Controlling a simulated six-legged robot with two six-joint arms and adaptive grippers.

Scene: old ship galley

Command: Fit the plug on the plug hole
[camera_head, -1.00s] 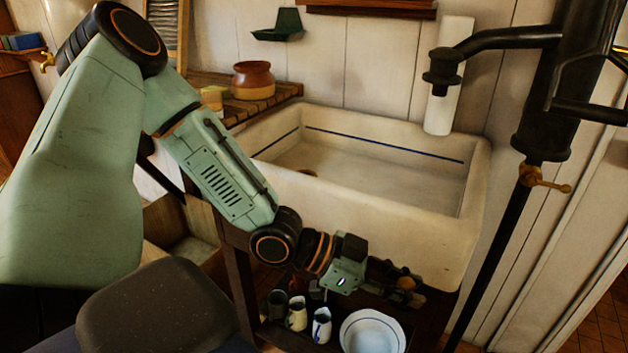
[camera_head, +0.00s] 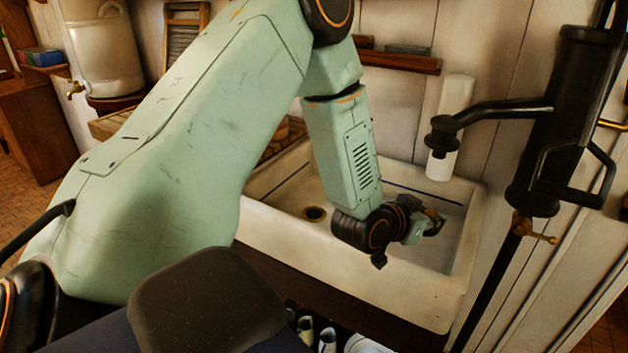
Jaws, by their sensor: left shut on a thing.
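The plug hole (camera_head: 314,214) is a dark opening with a brassy ring in the floor of the white sink (camera_head: 400,286), toward its left side. My left gripper (camera_head: 434,221) is over the right part of the basin, well to the right of the hole, pointing right. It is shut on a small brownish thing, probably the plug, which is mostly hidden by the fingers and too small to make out. My right gripper is not in view.
A black pump (camera_head: 545,125) with its spout (camera_head: 490,113) stands right of the sink. A white roll (camera_head: 450,125) hangs on the wall behind. Small jugs (camera_head: 326,340) stand below the sink front. The basin floor around the hole looks clear.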

